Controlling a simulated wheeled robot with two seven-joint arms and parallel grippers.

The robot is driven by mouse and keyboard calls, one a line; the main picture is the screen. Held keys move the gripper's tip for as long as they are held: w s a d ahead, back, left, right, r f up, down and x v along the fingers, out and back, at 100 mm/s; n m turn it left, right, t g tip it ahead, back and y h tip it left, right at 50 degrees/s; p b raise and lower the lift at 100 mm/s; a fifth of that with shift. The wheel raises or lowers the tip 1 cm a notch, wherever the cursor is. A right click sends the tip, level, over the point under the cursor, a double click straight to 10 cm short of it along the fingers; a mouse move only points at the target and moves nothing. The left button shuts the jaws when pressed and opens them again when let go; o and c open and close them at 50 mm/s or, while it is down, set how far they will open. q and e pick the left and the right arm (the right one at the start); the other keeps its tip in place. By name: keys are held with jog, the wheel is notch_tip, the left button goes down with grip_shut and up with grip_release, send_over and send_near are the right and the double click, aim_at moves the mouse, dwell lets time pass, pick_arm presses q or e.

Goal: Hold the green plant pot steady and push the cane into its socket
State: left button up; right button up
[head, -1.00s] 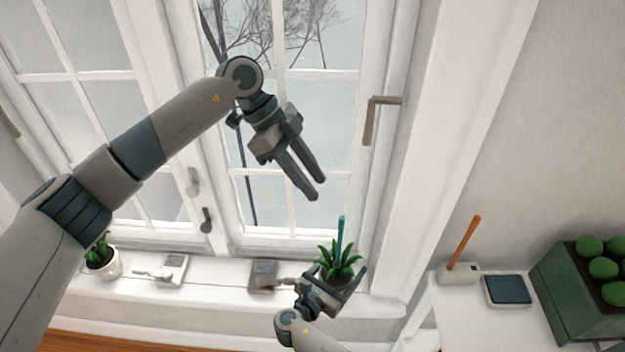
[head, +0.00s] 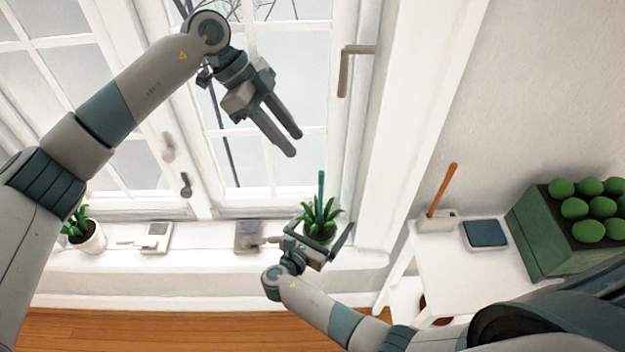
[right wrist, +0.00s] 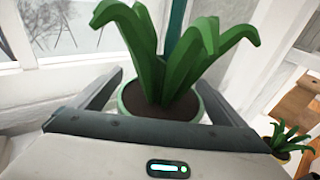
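The green plant pot (right wrist: 203,108) shows its pale green rim, dark soil and thick leaves in the right wrist view. In the head view the pot (head: 322,238) stands on the sill, mostly hidden by leaves and gripper. The teal cane (head: 321,187) rises upright from among the leaves; its lower end and socket are hidden. It also shows behind the leaves in the right wrist view (right wrist: 176,25). My right gripper (head: 325,238) is open, its fingers on either side of the pot. My left gripper (head: 294,145) is open and empty, above and left of the cane's top.
The window with its handles (head: 186,185) stands behind. A white-potted plant (head: 92,238) and small fixtures (head: 157,236) are on the sill to the left. At right, a white table (head: 480,270) carries an orange stick in a block (head: 437,222), a blue pad (head: 486,234) and a green planter (head: 530,235).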

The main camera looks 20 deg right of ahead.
jog(key=v, duration=1.2)
dwell(0.6)
